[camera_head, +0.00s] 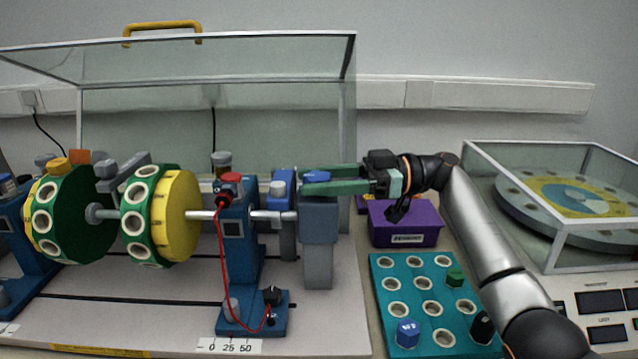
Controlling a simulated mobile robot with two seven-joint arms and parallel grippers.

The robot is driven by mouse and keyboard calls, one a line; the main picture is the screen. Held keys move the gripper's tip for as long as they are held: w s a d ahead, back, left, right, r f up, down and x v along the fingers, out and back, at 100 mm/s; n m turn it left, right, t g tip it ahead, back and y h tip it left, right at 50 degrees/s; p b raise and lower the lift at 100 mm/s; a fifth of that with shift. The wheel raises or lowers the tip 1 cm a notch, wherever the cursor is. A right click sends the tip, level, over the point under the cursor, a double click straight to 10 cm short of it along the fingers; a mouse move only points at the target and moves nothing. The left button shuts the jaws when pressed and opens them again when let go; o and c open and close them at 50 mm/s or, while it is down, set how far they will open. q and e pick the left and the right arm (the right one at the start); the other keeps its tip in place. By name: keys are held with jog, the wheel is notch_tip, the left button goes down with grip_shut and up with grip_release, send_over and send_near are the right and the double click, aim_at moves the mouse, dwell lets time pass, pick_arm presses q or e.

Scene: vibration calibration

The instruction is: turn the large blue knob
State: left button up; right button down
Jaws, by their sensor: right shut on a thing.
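The large blue knob (316,177) sits on top of a grey-blue block (319,228) at the right end of the shaft rig. My right gripper (306,180) reaches in from the right, its two green fingers lying level on either side of the knob. It is shut on the knob, and the fingers hide part of it. My left gripper is not in view.
The shaft carries two green-and-yellow discs (180,215) under a raised clear cover (200,55). A red cable (221,270) hangs from the blue bearing stand (240,245). A purple box (405,227), teal tray (386,268) and glass-covered turntable (520,215) stand right.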

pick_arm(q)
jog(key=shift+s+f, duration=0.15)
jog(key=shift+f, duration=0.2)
pick_arm(e)
jog(key=shift+a+r+n+g, duration=0.15)
jog(key=shift+n+g, duration=0.45)
jog(key=shift+g, duration=0.3)
jog(key=c, duration=0.5)
grip_release()
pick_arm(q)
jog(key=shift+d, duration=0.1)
